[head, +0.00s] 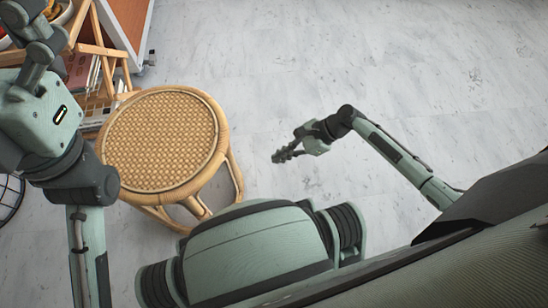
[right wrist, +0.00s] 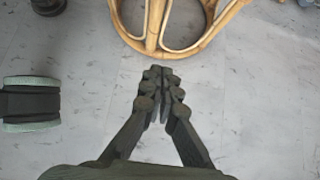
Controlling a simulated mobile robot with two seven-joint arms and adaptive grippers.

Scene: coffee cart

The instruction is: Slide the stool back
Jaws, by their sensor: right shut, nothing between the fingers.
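The rattan stool (head: 165,135) stands upright on the pale floor, left of centre in the head view. It has a round woven seat and bent cane legs. In the right wrist view its lower cane frame (right wrist: 200,50) shows at the top. My right gripper (head: 277,157) is shut and empty, to the right of the stool and apart from it. In the right wrist view its fingertips (right wrist: 158,76) are together, pointing toward the stool's base with a small gap of floor between. My left arm is at the left edge; its finger state is unclear.
A wooden cart or rack (head: 98,50) with items on its shelves stands behind the stool at upper left. A panel with an orange-brown top (head: 128,20) is beside it. A round wire object (head: 8,195) is at the left edge. The floor (head: 400,70) at right is clear.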

